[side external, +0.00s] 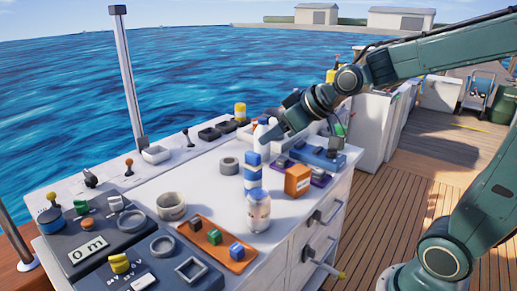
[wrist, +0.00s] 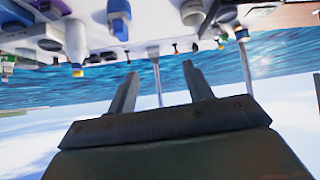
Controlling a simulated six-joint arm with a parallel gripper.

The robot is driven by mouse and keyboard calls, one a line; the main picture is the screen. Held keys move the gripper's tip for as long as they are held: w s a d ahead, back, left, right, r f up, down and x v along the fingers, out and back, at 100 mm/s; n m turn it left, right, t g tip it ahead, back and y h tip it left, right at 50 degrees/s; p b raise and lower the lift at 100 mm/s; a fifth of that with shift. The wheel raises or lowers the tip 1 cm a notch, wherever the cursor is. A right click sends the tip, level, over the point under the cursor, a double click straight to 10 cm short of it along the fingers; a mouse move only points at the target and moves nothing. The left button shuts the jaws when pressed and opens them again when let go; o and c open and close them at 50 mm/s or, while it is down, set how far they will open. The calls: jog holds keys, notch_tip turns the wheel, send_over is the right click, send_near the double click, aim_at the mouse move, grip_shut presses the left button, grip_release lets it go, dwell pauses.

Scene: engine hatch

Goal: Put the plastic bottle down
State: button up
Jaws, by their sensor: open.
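A clear, pale plastic bottle (side external: 259,212) stands upright on the white counter in the side view, near the counter's front right. A blue-and-white stack or bottle (side external: 252,172) stands right behind it and partly overlaps it in the picture. My gripper (side external: 268,132) is above the back part of the counter, apart from the clear bottle. In the wrist view my gripper (wrist: 160,80) is open, with two dark fingers spread and nothing held between them. The wrist view is upside down, and I cannot tell which shape there is the clear bottle.
An orange tray (side external: 238,266) with coloured blocks lies left of the bottle. An orange box (side external: 298,180) and a blue tool (side external: 318,157) are to its right and behind. A grey ring (side external: 229,165) and a round tin (side external: 171,206) stand left. Some bare counter lies between them.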

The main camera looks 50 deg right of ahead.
jog(key=s+a+f+m+g, duration=0.1)
jog(key=s+g, duration=0.3)
jog(key=s, duration=1.6)
jog(key=shift+a+f+m+h, duration=0.3)
jog(key=shift+a+f+h, duration=0.15)
jog(key=shift+a, duration=0.25)
